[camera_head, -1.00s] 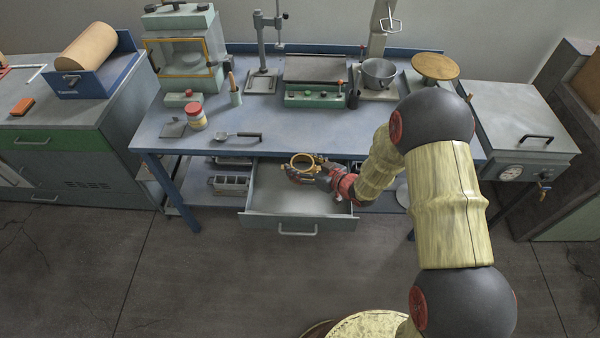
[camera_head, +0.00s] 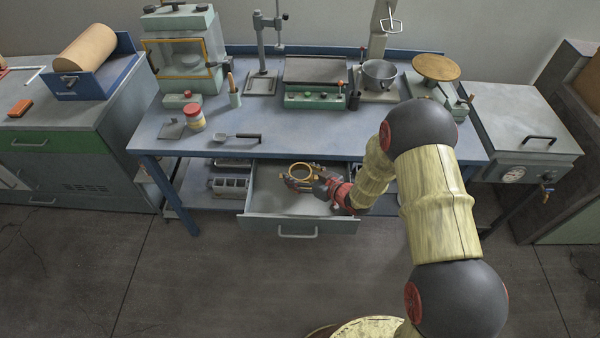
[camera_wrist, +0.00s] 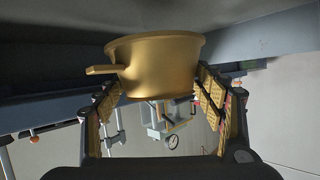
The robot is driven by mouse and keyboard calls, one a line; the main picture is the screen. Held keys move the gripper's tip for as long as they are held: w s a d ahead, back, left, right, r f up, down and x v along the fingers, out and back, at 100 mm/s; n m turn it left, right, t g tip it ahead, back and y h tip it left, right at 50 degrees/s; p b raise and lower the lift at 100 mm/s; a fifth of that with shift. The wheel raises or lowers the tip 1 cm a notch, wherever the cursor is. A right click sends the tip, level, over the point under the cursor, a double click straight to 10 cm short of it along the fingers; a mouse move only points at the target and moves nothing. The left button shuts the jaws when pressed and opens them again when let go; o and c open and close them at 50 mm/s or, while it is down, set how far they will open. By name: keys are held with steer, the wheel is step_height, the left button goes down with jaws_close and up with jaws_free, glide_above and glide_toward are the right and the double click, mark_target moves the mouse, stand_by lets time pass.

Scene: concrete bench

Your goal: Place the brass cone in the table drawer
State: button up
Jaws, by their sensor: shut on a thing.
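The brass cone (camera_head: 301,167) shows in the head view as a gold ring-like rim over the open table drawer (camera_head: 264,205). In the wrist view the brass cone (camera_wrist: 160,62) is a tapered gold vessel with a stub handle pointing left. My gripper (camera_head: 302,182) reaches in from the right and is shut on the cone; in the wrist view its fingers (camera_wrist: 160,105) stand on either side of it. The drawer is pulled out under the blue table and its visible floor looks empty. I cannot tell whether the cone touches the drawer floor.
The blue table's front edge (camera_head: 200,151) overhangs the back of the drawer. A scoop (camera_head: 236,137) lies near that edge, with a red-lidded jar (camera_head: 194,117) to its left. A grey bin (camera_head: 230,186) sits on the lower shelf left of the drawer.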

steer(key=shift+f, duration=0.15)
steer(key=o, duration=1.7)
steer(key=shift+o, duration=0.2)
steer(key=shift+s+d+r+p, duration=0.15)
steer(key=shift+r+p, duration=0.15)
steer(key=shift+r, duration=0.15)
steer(key=shift+s+d+r+p, duration=0.15)
steer(key=shift+r+p, duration=0.15)
steer(key=shift+r, duration=0.15)
steer(key=p+v, duration=0.2)
steer(key=v, duration=0.9)
steer(key=shift+p, duration=0.35)
